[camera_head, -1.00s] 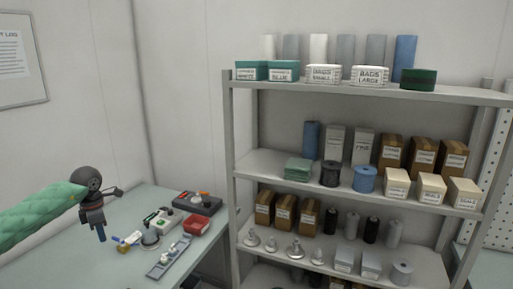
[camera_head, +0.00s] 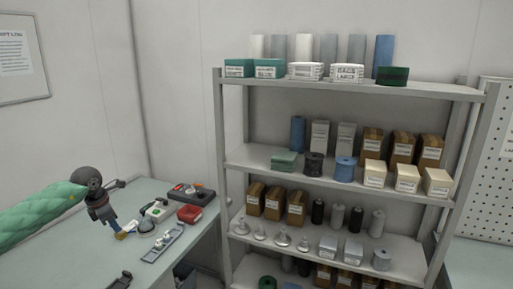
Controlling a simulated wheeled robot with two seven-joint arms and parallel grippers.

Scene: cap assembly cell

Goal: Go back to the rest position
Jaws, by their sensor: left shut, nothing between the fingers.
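My left gripper (camera_head: 114,227) is dark grey, at the end of a green padded arm from the left. It points down over the left table (camera_head: 62,256). Its fingers are shut with nothing between them. Its tips appear just left of a small blue and yellow item (camera_head: 126,229); I cannot tell whether they touch it. My right gripper does not clearly show.
A grey tray (camera_head: 163,245), a red bin (camera_head: 189,213) and a dark box (camera_head: 190,193) stand on the table. A dark object (camera_head: 121,280) is cut off at the bottom edge. A stocked shelf rack (camera_head: 222,170) stands right of the table.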

